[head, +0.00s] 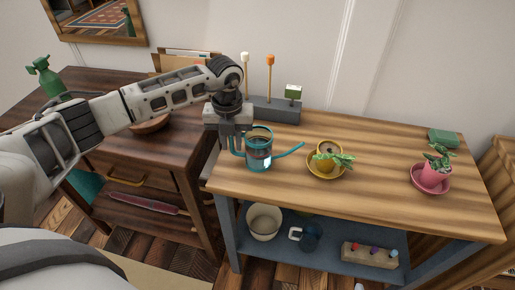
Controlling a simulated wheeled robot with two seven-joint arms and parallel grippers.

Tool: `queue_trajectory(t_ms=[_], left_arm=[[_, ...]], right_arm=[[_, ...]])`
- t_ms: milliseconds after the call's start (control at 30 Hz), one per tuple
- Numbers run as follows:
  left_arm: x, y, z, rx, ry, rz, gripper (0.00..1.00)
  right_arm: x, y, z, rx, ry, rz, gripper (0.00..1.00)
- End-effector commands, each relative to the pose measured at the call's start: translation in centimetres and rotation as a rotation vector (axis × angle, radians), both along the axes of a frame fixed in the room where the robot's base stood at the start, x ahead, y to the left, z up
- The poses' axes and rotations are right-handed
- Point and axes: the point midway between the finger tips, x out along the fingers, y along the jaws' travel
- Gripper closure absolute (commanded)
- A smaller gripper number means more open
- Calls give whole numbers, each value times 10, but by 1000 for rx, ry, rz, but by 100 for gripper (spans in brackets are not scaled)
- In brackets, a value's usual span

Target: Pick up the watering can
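The watering can (259,153) is small and teal, with a thin spout pointing right. It stands upright near the left end of the light wooden bench (375,165). My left gripper (236,145) points down at the can's left side, where the handle is. Its fingers are partly hidden, and I cannot tell whether they are closed on the handle. My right gripper is not in view.
A yellow pot with a plant (328,156) stands on a saucer right of the spout. A pink potted plant (434,174) is farther right. A grey block with stakes (275,109) is behind the can. A dark wooden desk (185,145) adjoins on the left.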

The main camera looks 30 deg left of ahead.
Motion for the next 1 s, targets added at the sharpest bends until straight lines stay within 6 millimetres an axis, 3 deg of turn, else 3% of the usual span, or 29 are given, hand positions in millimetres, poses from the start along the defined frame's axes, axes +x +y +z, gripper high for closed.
queue_trajectory(t_ms=[133, 367, 467, 1000], left_arm=[[0, 0, -14, -1, 0, 0, 78], [0, 0, -16, -1, -2, 0, 78], [0, 0, -16, -1, -2, 0, 100], [1, 0, -11, -2, -4, 0, 100]], right_arm=[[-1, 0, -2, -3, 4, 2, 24], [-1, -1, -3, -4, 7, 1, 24], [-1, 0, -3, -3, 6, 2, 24], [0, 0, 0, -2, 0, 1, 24]])
